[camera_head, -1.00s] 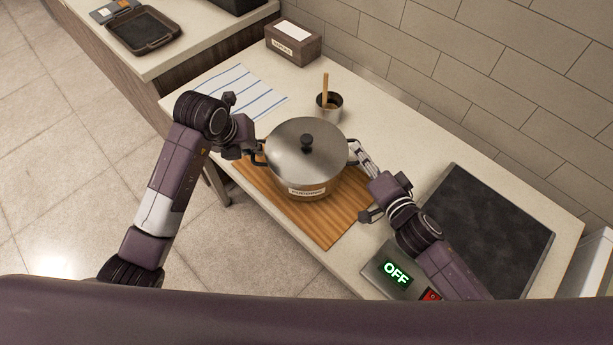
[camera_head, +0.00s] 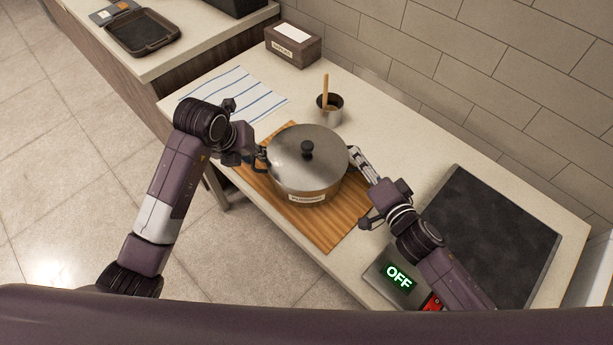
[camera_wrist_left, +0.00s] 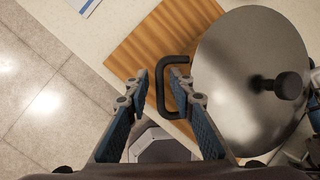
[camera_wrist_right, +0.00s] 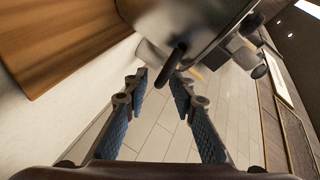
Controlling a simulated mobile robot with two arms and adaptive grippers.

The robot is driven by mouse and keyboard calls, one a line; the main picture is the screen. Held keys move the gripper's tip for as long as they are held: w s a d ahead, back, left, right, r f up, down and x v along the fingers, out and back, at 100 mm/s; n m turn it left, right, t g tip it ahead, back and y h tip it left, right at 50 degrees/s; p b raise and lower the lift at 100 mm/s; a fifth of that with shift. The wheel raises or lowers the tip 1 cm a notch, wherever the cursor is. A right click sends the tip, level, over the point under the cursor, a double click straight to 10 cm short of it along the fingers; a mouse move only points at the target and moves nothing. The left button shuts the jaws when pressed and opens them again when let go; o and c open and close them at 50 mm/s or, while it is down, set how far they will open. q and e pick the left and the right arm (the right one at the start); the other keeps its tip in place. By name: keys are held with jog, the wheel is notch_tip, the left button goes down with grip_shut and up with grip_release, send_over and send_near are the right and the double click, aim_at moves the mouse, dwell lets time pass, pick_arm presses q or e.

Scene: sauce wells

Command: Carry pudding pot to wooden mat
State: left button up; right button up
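The pudding pot (camera_head: 305,180) is a steel pot with a lid, a black knob, two side handles and a front label. It stands upright over the striped wooden mat (camera_head: 330,228) and appears to rest on it. My left gripper (camera_head: 256,157) is at the pot's left handle. In the left wrist view its fingers (camera_wrist_left: 160,82) are apart, with the black handle (camera_wrist_left: 163,92) between the tips. My right gripper (camera_head: 358,158) is at the right handle. In the right wrist view its fingers (camera_wrist_right: 159,78) are apart, with the handle (camera_wrist_right: 172,66) near the tips.
A black cooktop (camera_head: 490,240) lies at the right, with a control box (camera_head: 395,278) reading OFF in front. A small metal cup (camera_head: 330,112) with a wooden-handled utensil stands behind the pot. A striped cloth (camera_head: 235,92) and a labelled box (camera_head: 293,47) are farther back.

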jog(key=shift+s, duration=0.1)
pick_arm(q)
jog(key=v, duration=0.8)
pick_arm(e)
jog(key=v, duration=1.2)
